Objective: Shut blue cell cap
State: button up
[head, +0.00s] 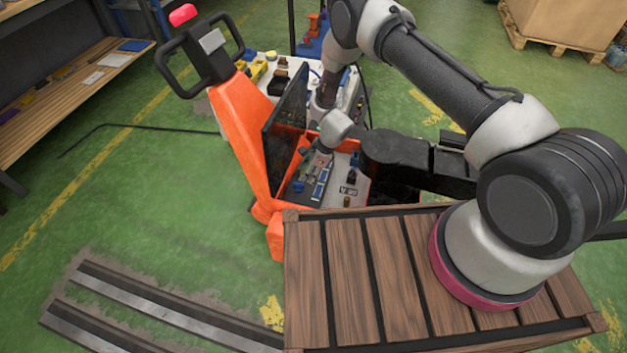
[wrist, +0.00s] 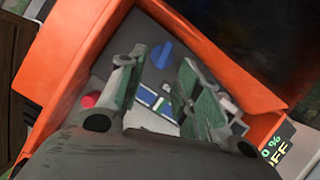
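In the wrist view a blue cap-like piece (wrist: 161,55) stands on the grey floor of an orange compartment (wrist: 70,80), beyond my fingertips. Whether it is open or shut cannot be told. My gripper (wrist: 158,76) is open, with nothing between its fingers, and the blue piece shows beyond the gap. A strip with blue, white and green parts (wrist: 157,101) lies lower between the fingers. In the head view my gripper (head: 314,156) reaches down into the compartment of the orange pallet truck (head: 248,140), over a dark panel with blue strips (head: 318,186). The blue piece cannot be made out there.
A red knob (wrist: 90,100) sits left of my fingers. A dark raised lid (head: 287,113) stands along the compartment's left side. Small knobs and a label (head: 348,190) lie at its right. A slatted wooden deck (head: 350,270) is in front; a crowded white bench is behind.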

aim_at(301, 184)
jog(key=shift+m, duration=0.9)
jog(key=x, duration=0.8)
jog(key=shift+w+d+f, duration=0.1)
jog(key=shift+w+d, duration=0.2)
jog(key=shift+d, duration=0.1)
grip_shut()
